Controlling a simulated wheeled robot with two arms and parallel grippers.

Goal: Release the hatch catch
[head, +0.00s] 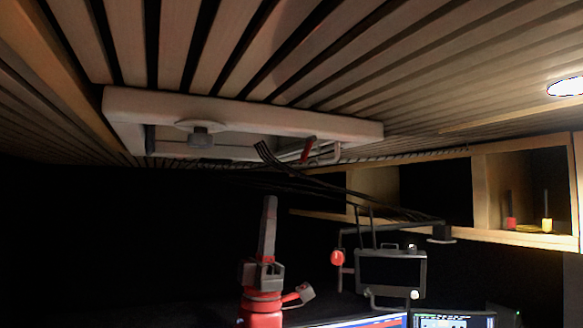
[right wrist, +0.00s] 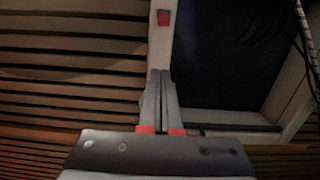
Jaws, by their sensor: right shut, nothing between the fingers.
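The pale hatch frame (head: 240,112) is set in the slatted ceiling. A grey round knob (head: 200,139) on a light plate sits at its near side, and a small red lever-like piece (head: 308,151) at its right part. I cannot tell for sure which of these is the catch. In the right wrist view a small red block (right wrist: 163,18) is on the frame strip (right wrist: 160,45), beyond my fingertips. My right gripper (head: 270,203) points up below the hatch, shut and empty. Its fingers (right wrist: 162,76) are together, apart from the red block. My left gripper is out of view.
Dark cables (head: 290,172) hang from the hatch area toward the right. A wooden shelf (head: 520,238) with small red and yellow items is at the right. A dark case-like panel (head: 390,268) and lit screens (head: 450,320) are below. A ceiling lamp (head: 567,87) is lit.

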